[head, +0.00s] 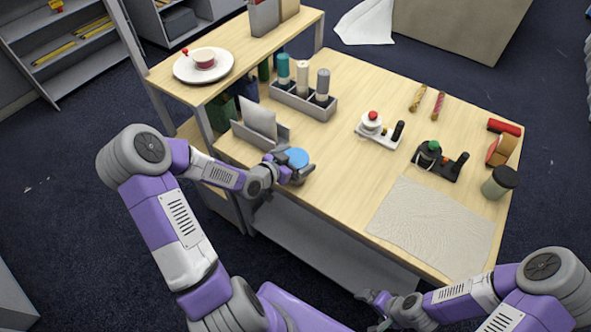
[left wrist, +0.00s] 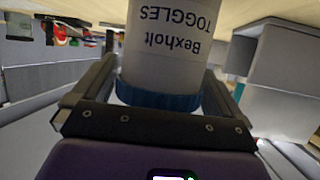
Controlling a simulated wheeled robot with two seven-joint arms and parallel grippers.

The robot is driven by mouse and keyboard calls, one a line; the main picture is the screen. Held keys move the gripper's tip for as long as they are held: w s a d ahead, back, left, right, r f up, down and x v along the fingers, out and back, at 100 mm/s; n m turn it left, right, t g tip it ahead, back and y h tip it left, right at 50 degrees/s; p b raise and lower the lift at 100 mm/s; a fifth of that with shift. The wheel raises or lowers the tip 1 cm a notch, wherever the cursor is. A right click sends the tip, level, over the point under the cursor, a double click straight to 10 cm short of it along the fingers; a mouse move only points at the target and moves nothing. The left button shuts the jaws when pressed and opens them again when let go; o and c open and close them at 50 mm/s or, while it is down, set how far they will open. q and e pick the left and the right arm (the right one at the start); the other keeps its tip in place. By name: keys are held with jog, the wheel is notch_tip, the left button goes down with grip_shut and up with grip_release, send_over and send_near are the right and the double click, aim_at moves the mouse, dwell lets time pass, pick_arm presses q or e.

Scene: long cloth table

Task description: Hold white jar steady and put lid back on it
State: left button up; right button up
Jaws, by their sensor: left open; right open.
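A white jar (left wrist: 165,55) labelled "Bexholt TOGGLES" stands upright at the table's near left edge; the left wrist view shows it upside down. A blue ridged lid (left wrist: 158,97) is at its top, and its blue top also shows in the head view (head: 297,157). I cannot tell how firmly it is seated. My left gripper (head: 289,171) is open, with its fingers on either side of the jar, and it hides most of the jar in the head view. My right gripper (head: 376,306) is open and empty, low in front of the table's near edge.
A grey holder with an envelope (head: 259,119) stands just behind the jar, beside a rack (head: 302,104) of several bottles. A pale cloth mat (head: 430,224) lies at the near right. Small stands (head: 379,137) and a dark-lidded jar (head: 499,183) are further right. Bare tabletop lies right of the jar.

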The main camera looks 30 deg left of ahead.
pick_arm(q)
jog(key=c, duration=0.8)
jog(key=shift+r, duration=0.15)
notch_tip(320, 180, up, 10)
jog(key=p, duration=0.3)
jog(key=o, duration=0.4)
jog(key=c, duration=0.8)
